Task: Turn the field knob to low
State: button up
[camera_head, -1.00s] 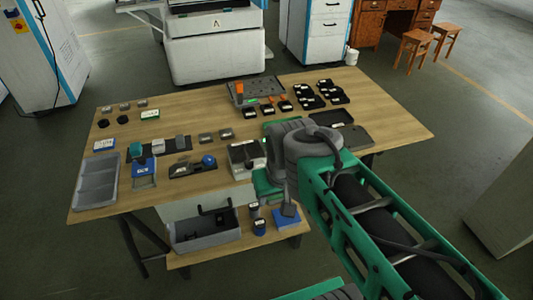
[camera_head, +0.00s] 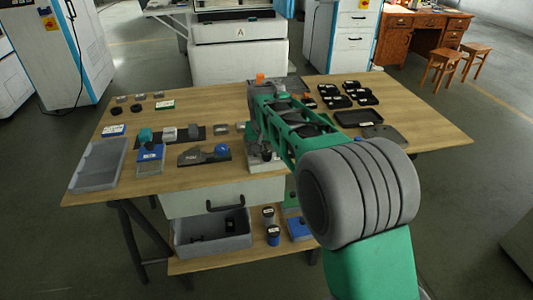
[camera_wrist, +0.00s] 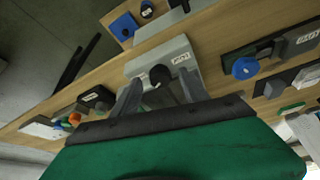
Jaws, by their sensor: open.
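A light grey box with a round black knob (camera_wrist: 160,75) and a small white label (camera_wrist: 181,58) shows in the wrist view. The label's text is too small to read, so I cannot tell for sure that this is the field knob. My gripper (camera_wrist: 160,90) is open, with one finger on each side of the black knob; I cannot tell if they touch it. In the head view the grey box (camera_head: 262,166) stands at the table's front edge, and my arm hides most of it and the knob.
A dark fixture with a blue knob (camera_head: 222,150) stands left of the box; it also shows in the wrist view (camera_wrist: 245,67). Black trays (camera_head: 358,117) lie at the right and a grey bin (camera_head: 100,163) at the left. A drawer (camera_head: 225,197) hangs below the tabletop.

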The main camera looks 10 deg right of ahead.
jog(key=shift+w+f, duration=0.1)
jog(key=shift+f, duration=0.15)
jog(key=shift+c, duration=0.3)
grip_shut()
